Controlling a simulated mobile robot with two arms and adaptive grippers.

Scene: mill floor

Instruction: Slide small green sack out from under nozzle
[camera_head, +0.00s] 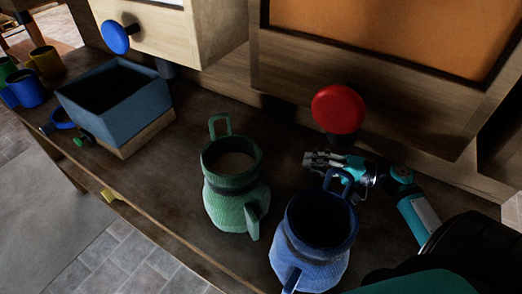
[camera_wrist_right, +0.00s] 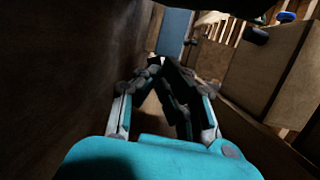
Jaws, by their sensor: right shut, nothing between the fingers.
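The green sack (camera_head: 232,192) stands upright on the wooden bench in the head view, with loop handles and pale brown contents in its open mouth. A blue sack (camera_head: 312,240) stands to its right, its mouth dark inside. A dark nozzle (camera_head: 340,140) shows partly below the red knob, behind the blue sack; the green sack stands left of and in front of it. My right gripper (camera_head: 308,159) is shut and empty behind the blue sack, right of the green sack and apart from it. Its closed fingers also show in the wrist view (camera_wrist_right: 156,68). My left gripper is not in view.
A blue-grey bin (camera_head: 118,105) stands on the bench at left, with several coloured mugs beyond it. A blue knob (camera_head: 115,37) sits on a pale wooden box above. The red knob (camera_head: 338,108) juts from the wooden cabinet. Bench between bin and green sack is clear.

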